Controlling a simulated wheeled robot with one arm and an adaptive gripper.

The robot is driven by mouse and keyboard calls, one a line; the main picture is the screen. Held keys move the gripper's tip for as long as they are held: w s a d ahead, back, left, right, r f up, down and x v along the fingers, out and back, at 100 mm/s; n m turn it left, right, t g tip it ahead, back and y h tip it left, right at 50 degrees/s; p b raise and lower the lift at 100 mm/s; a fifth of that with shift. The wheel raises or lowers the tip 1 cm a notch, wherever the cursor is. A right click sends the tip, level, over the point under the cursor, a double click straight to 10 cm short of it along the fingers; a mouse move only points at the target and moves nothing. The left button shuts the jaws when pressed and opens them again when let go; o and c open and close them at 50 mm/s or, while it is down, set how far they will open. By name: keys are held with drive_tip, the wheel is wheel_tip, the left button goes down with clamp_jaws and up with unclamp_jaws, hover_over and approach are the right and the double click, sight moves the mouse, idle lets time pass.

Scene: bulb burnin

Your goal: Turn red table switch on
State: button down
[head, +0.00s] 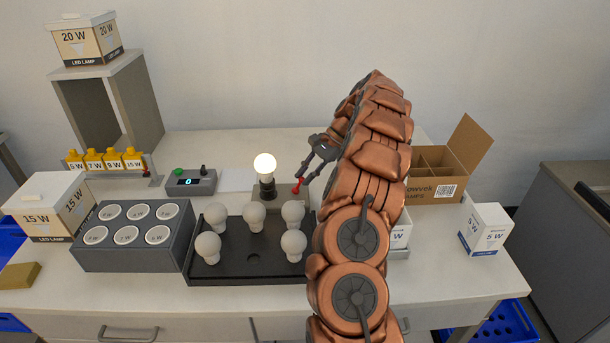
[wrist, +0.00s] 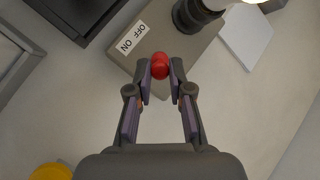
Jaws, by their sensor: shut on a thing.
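The red switch knob (wrist: 160,66) sits on the edge of the grey lamp base, beside a white label (wrist: 133,38) reading ON and OFF. My gripper (wrist: 160,78) is shut on the red knob, one finger on each side. In the head view my gripper (head: 303,181) reaches down to the knob (head: 298,188) from the right. A lit bulb (head: 265,164) stands upright in the black socket (head: 267,187) on the base, left of my gripper. The lever below the knob is mostly hidden.
A black tray (head: 252,264) with several white bulbs lies in front of the lamp base. A grey block with round holes (head: 120,258) and a display box (head: 190,183) are to the left. An open carton (head: 432,188) stands right, behind my arm.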

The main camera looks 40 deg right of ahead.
idle(0.3)
drive_tip(key=c, duration=1.1)
unclamp_jaws()
drive_tip(key=shift+o, duration=0.2)
drive_tip(key=shift+d+r, duration=0.1)
drive_tip(key=shift+d, duration=0.05)
drive_tip(key=v, duration=0.6)
drive_tip(key=shift+d+r, duration=0.25)
drive_tip(key=shift+r, duration=0.05)
drive_tip(key=shift+s+d+r, duration=0.1)
drive_tip(key=shift+s, duration=0.1)
